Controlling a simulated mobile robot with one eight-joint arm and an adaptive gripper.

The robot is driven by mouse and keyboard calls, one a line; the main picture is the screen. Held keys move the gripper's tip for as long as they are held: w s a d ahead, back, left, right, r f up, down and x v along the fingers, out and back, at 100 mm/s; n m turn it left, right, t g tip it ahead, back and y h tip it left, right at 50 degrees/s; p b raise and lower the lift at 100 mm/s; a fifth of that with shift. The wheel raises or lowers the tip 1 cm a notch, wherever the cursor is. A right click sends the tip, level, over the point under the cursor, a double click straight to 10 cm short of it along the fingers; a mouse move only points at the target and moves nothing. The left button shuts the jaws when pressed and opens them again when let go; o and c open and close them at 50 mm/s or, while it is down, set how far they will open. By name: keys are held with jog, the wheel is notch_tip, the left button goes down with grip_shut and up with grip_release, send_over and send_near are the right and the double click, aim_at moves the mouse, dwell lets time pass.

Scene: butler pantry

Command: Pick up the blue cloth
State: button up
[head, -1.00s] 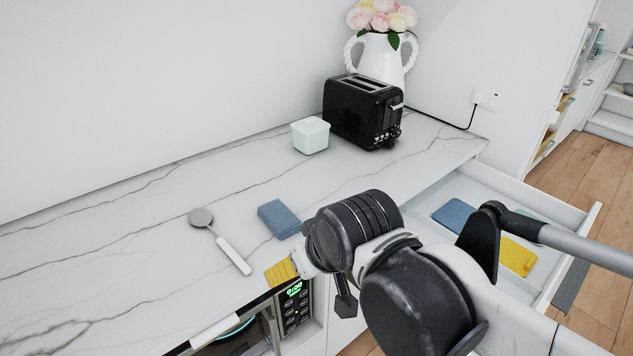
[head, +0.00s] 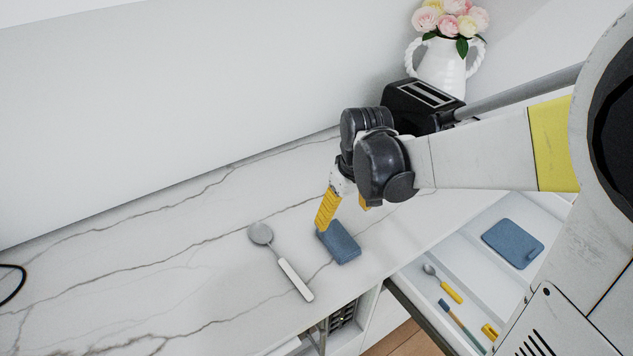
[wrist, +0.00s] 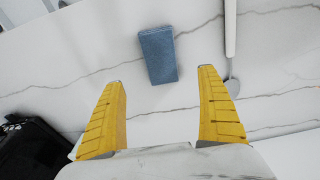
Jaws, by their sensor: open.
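The blue cloth (head: 338,243) lies on the marble counter as a small, thick folded block. It also shows in the wrist view (wrist: 158,55), ahead of the fingers and roughly midway between their lines. My gripper (head: 344,215) has yellow fingers and points down over the cloth's far end. In the wrist view my gripper (wrist: 162,77) is open, with nothing between the fingers. In the head view one finger overlaps the cloth's edge; I cannot tell whether they touch.
A spoon with a white handle (head: 294,279) lies left of the cloth. A black toaster (head: 425,97) and a white flower vase (head: 442,68) stand behind my arm. An open drawer (head: 465,262) at right holds a flat blue item (head: 512,243) and utensils.

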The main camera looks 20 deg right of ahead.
aim_at(338, 237)
jog(key=f, duration=0.1)
jog(key=f+b, duration=0.1)
jog(key=f, duration=0.1)
jog(key=f+b, duration=0.1)
jog(key=f, duration=0.1)
jog(key=shift+w+a+f, duration=0.1)
jog(key=shift+w+a, duration=0.05)
jog(key=shift+w, duration=0.2)
notch_tip(338, 237, down, 5)
jog(key=b, duration=0.2)
jog(key=shift+w+a+f+b, duration=0.15)
jog(key=shift+b, duration=0.25)
jog(key=c, duration=1.1)
